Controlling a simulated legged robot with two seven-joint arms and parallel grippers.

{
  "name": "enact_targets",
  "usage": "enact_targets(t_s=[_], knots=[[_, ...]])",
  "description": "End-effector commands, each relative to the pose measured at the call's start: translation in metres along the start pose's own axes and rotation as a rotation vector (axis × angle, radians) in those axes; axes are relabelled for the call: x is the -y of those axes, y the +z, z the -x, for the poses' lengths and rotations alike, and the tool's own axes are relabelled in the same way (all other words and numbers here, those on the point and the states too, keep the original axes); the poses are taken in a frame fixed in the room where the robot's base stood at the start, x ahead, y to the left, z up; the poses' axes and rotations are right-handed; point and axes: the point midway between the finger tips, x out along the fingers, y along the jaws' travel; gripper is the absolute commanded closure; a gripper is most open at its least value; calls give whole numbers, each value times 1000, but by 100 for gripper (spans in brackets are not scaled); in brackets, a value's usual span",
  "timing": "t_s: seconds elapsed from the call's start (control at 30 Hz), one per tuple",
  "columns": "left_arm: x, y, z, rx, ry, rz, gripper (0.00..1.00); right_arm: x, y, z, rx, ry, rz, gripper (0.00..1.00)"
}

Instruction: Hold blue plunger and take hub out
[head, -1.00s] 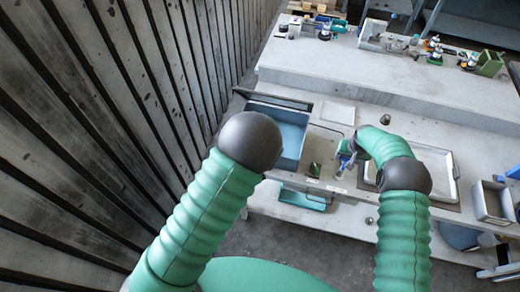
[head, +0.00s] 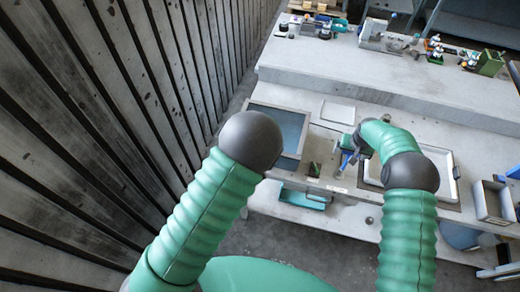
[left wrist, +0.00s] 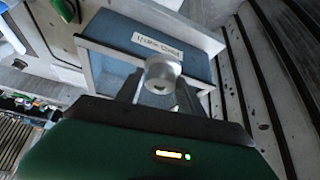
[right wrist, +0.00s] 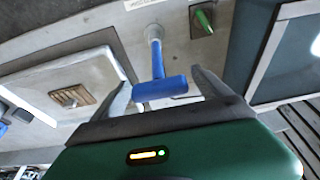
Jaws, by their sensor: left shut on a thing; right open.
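In the head view my right gripper (head: 350,153) is at the worktop beside the tray, with blue showing there. My left gripper (left wrist: 160,95) is shut on a grey round knob (left wrist: 162,72) in front of a labelled, blue-grey framed box (left wrist: 198,62). I cannot tell whether the knob is fixed to it. My left gripper is hidden behind my arm in the head view. I cannot identify the hub.
A dark-framed, blue-grey panel (head: 290,130) lies at the worktop's left, beside my left arm. A shallow metal tray (head: 446,158) is on the right. A small green part (right wrist: 203,20) stands near the plunger. A corrugated wall (head: 90,130) runs along the left.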

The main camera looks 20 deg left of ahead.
Motion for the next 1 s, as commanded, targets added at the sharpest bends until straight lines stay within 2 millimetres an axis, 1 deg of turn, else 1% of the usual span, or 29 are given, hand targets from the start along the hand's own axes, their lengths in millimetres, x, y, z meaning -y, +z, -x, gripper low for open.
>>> enact_targets(t_s=[0.13,0.23,0.27,0.37,0.5,0.6,0.67,0.8,1.0], knots=[[0,0,0,-1,0,0,100,0,0,2,-1,0,0,13],[0,0,0,-1,0,0,100,0,-2,14,-2,0,0,13],[0,0,0,-1,0,0,100,0,-2,19,-3,0,0,13],[0,0,0,-1,0,0,100,0,-2,44,-4,0,0,13],[0,0,0,-1,0,0,100,0,-2,80,-3,0,0,13],[0,0,0,-1,0,0,100,0,-2,101,-3,-1,0,13],[0,0,0,-1,0,0,100,0,-2,109,0,0,0,13],[0,0,0,0,0,0,100,0,-2,117,2,0,0,13],[0,-1,0,0,0,0,100,0,-2,117,2,0,0,13]])
